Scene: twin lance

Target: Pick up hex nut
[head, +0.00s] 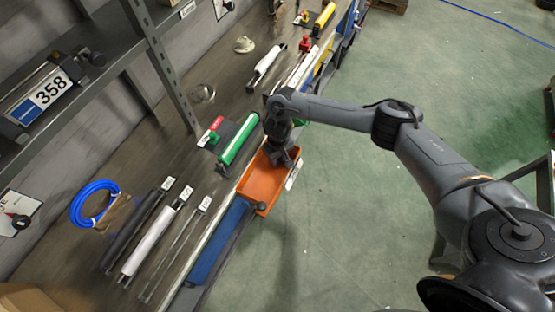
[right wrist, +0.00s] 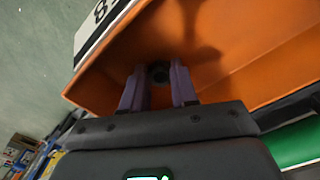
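An orange bin (head: 257,187) stands at the edge of the bench, and its inside fills much of the right wrist view (right wrist: 240,45). A small dark round thing, which looks like the hex nut (right wrist: 158,73), lies in the bin. My right gripper (head: 289,158) points down into the far end of the bin. In the right wrist view its two purple fingers (right wrist: 158,82) are apart, with the nut showing between and just beyond their tips. I see no clear contact with the nut. In the head view the gripper hides this spot. My left gripper is not in view.
A green roller-like tool (head: 238,140) lies left of the bin. A blue bin (head: 217,242) adjoins its near end, with a dark round piece (head: 261,207) at that end. A blue coil (head: 94,203) and several rods lie farther left.

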